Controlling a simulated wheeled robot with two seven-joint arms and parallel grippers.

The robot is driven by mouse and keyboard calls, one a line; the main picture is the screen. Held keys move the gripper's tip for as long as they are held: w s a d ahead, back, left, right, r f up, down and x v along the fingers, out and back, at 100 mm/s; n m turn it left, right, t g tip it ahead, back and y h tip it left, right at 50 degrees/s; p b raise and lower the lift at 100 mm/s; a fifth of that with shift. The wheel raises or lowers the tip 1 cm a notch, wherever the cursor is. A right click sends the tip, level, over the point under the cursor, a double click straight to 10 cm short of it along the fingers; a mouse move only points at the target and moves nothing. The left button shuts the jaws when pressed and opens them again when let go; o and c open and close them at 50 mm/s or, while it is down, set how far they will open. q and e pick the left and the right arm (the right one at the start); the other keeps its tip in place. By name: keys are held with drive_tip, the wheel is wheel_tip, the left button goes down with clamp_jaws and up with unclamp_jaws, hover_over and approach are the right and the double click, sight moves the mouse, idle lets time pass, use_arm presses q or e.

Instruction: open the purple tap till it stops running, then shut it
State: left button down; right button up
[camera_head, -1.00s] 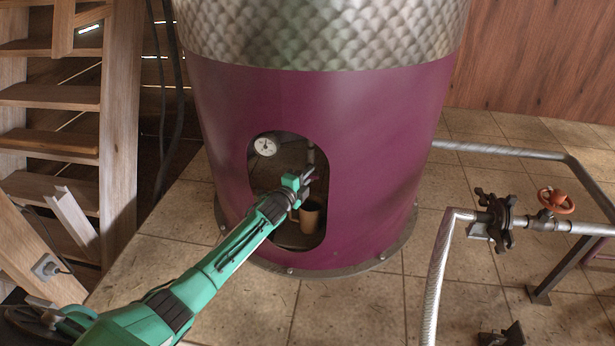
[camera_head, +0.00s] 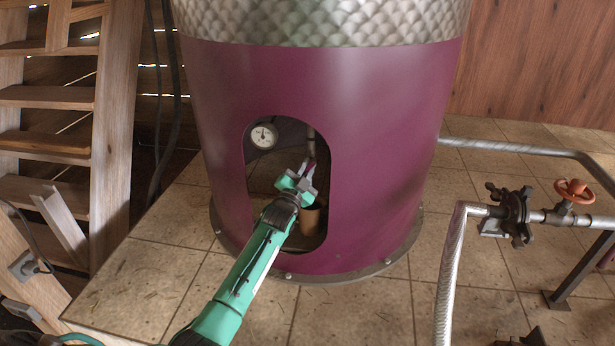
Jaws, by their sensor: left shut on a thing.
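My left gripper (camera_head: 304,172) reaches into the oval opening of the purple still skirt (camera_head: 385,150). It is shut on the small purple tap (camera_head: 308,165), of which only a little shows between the fingers. A grey pipe (camera_head: 311,141) comes down just above it. A brown cup (camera_head: 312,218) stands inside the opening, below and to the right of the gripper, partly hidden by it. I cannot tell whether anything runs from the tap. My right gripper is not in view.
A round white gauge (camera_head: 264,136) sits inside the opening at upper left. Wooden stairs (camera_head: 45,145) stand at left. At right are a metal pipe (camera_head: 447,270), a dark clamp (camera_head: 512,216) and an orange valve wheel (camera_head: 574,190). The tiled floor (camera_head: 390,310) in front is mostly clear.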

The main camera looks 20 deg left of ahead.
use_arm(q)
drive_tip(key=n, duration=0.1)
drive_tip(key=n+y+b, duration=0.1)
drive_tip(key=n+y, duration=0.1)
drive_tip(key=n, duration=0.1)
drive_tip(key=shift+f+t+b, duration=0.25)
drive_tip(key=shift+t+b, duration=0.05)
drive_tip(key=shift+b, duration=0.05)
drive_tip(key=shift+n+y+b, duration=0.35)
drive_tip(key=shift+n+y, duration=0.15)
drive_tip(key=shift+n, duration=0.7)
drive_tip(key=n+y, duration=0.2)
drive_tip(key=n, duration=0.1)
drive_tip(key=shift+r+n+b, duration=0.1)
drive_tip(key=shift+n+b, duration=0.25)
drive_tip(key=shift+n, duration=0.05)
drive_tip(key=shift+n+y, duration=0.4)
drive_tip(key=shift+n, duration=0.2)
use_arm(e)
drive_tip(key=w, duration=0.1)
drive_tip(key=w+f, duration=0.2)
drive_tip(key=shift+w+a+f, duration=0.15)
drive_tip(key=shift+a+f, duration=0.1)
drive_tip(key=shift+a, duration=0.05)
use_arm(q)
drive_tip(key=shift+n, duration=0.3)
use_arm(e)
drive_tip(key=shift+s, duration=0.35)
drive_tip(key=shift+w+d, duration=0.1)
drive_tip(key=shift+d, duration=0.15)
